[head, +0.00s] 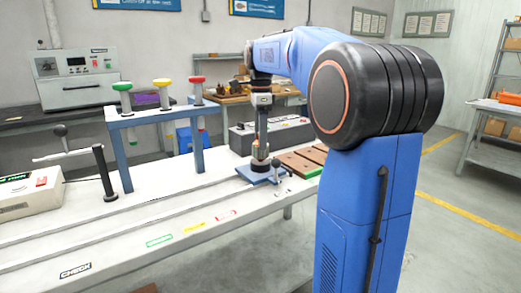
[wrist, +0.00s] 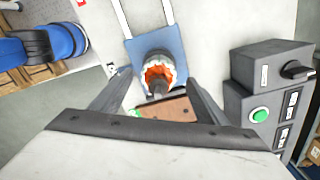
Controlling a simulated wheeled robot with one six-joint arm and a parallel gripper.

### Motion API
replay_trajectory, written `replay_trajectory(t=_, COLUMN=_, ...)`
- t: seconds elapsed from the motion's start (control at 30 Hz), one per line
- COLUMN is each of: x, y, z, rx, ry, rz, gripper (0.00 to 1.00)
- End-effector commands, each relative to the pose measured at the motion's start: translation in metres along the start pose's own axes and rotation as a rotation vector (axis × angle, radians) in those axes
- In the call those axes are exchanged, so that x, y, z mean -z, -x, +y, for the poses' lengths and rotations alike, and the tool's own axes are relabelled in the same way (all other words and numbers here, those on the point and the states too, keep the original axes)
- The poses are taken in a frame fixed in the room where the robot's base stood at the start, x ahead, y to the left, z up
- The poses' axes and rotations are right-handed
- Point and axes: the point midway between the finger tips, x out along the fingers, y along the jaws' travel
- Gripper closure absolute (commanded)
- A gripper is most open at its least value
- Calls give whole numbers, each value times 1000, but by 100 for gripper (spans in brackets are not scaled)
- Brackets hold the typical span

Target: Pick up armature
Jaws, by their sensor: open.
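The armature (wrist: 158,68) shows in the wrist view as a pale ringed part with orange copper windings and a dark shaft. It stands on a blue plate (wrist: 136,50). In the head view the blue plate (head: 247,174) sits on the white bench, with the armature (head: 261,153) small above it and partly hidden by my gripper (head: 261,140). My gripper (wrist: 159,78) is open, pointing down, with one dark finger on each side of the armature. I cannot tell whether either finger touches it.
A dark control box (wrist: 265,85) with a green button stands right of the fingers. Brown slabs (head: 300,162) lie beside the blue plate. A blue rack (head: 157,117) with green, yellow and red knobs stands left. A black post (head: 104,172) rises farther left. The bench front (head: 120,245) is mostly clear.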

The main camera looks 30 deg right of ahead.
Motion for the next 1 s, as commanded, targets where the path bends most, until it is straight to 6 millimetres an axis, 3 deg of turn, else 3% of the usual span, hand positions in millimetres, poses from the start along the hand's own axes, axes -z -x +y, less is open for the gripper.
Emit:
replay_trajectory(t=0.2, x=-1, y=-25, z=2, rx=-1, ry=0, rz=0, gripper=32)
replay_trajectory(t=0.5, x=-1, y=-29, z=2, rx=0, ry=0, rz=0, gripper=32)
replay_trajectory(t=0.57, x=-1, y=-29, z=2, rx=0, ry=0, rz=0, gripper=44)
replay_trajectory(t=0.8, x=-1, y=-28, z=2, rx=1, ry=0, rz=0, gripper=100)
replay_trajectory(t=1.0, x=-1, y=-28, z=2, rx=1, ry=0, rz=0, gripper=100)
